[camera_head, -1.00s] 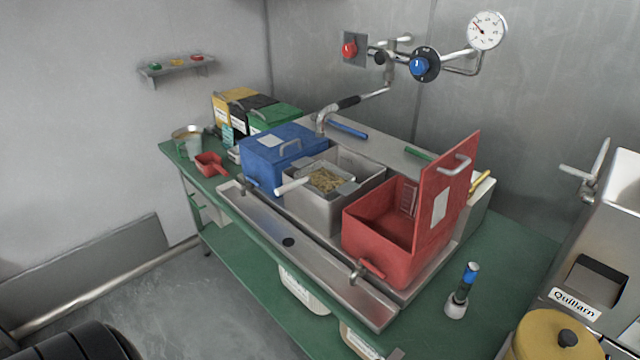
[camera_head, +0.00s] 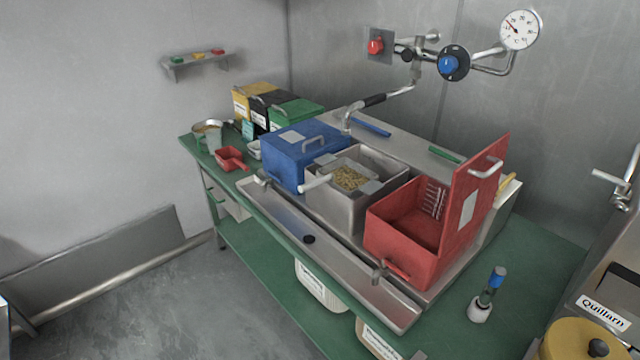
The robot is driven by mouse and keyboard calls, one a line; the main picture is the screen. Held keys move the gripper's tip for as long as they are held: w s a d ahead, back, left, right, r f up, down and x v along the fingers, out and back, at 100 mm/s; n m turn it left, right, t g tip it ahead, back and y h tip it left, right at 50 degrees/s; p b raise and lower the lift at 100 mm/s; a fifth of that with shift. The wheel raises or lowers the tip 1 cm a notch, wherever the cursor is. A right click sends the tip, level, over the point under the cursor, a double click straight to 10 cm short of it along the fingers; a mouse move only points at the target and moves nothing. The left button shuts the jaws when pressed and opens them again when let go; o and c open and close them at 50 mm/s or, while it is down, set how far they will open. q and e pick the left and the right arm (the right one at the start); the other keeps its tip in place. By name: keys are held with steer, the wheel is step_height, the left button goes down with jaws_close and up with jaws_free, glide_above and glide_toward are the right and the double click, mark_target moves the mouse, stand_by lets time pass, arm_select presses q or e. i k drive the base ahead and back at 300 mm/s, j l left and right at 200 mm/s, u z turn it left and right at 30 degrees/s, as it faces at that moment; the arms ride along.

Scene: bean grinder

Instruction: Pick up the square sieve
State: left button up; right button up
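The square sieve (camera_head: 351,177) sits in the top of the open grey metal basin (camera_head: 338,207), between the blue box and the red box. It holds a pale yellowish-brown heap. Its white handle (camera_head: 314,183) sticks out to the left over the basin's front rim. Neither of my grippers shows in the head view.
The closed blue box (camera_head: 305,150) stands left of the basin. The red box (camera_head: 405,235) on the right has its lid raised. A steel trough (camera_head: 330,255) runs along the front. A small bottle (camera_head: 487,295) stands on the green table (camera_head: 455,318). The floor in front is clear.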

mark_target(353, 180)
steer(key=i+j, duration=0.2)
steer(key=i+j+z, duration=0.1)
steer(key=j, duration=0.35)
steer(key=i+j+z, duration=0.1)
steer(key=i+j, duration=0.25)
steer(key=j, duration=0.3)
